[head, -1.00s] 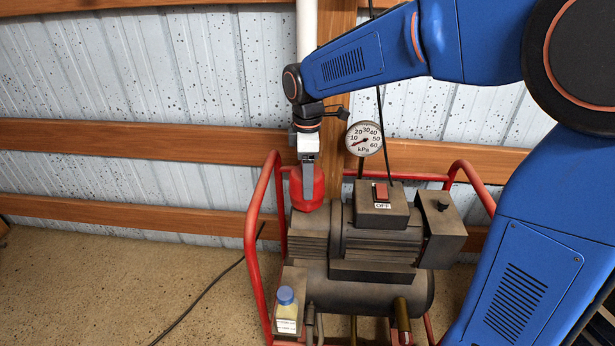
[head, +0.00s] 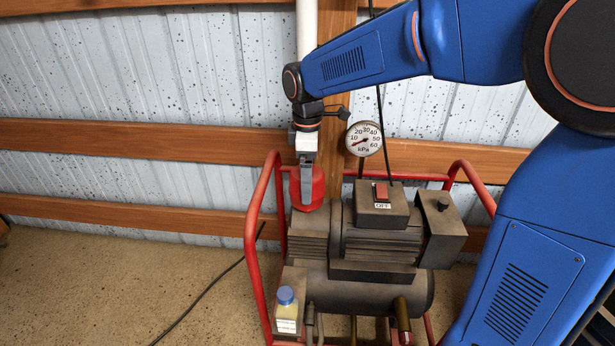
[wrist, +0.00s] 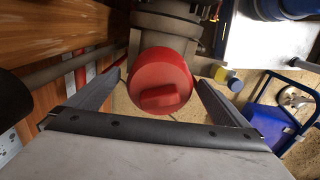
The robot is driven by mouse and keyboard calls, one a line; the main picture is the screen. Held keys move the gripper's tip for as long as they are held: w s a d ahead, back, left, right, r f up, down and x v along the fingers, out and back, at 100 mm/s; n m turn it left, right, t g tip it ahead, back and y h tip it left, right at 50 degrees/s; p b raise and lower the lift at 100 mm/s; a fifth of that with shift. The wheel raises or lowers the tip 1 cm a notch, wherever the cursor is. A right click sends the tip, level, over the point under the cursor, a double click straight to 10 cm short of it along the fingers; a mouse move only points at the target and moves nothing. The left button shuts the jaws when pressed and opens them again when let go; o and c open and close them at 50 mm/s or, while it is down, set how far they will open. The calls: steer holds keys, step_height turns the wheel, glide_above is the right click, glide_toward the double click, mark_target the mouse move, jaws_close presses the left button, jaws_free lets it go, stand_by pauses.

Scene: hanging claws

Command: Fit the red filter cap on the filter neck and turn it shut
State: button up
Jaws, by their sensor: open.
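The red filter cap (head: 317,187) sits on top of the vacuum pump's left end, over the filter neck, which the cap hides. In the wrist view the cap (wrist: 160,82) shows its round top with a raised grip bar across it. My gripper (head: 306,190) points down at the cap. In the wrist view its two fingers (wrist: 158,92) stand apart, one on each side of the cap, with gaps visible near them. I cannot tell whether the cap is seated or turned shut.
The pump (head: 375,240) stands in a red tube frame (head: 251,220). A gauge (head: 364,139) is behind it, and a switch box marked OFF (head: 367,211) is right of the cap. A small blue-capped bottle (head: 287,312) stands at front left. A wall with wooden rails (head: 120,139) is behind.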

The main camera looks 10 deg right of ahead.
steer(key=shift+r, duration=2.9)
steer(key=shift+s+d, duration=0.2)
steer(key=shift+d, duration=0.15)
steer(key=s+d+f+m+t, duration=0.2)
steer(key=s+d+m, duration=0.6)
steer(key=s+d, duration=0.2)
steer(key=s+d+f+m+t, duration=0.2)
steer(key=s+d+m, duration=0.6)
steer(key=s+d, duration=0.3)
steer(key=shift+s+d+f+t, duration=0.25)
steer(key=shift+s+t, duration=0.15)
steer(key=shift+s, duration=1.85)
steer(key=shift+c, duration=1.3)
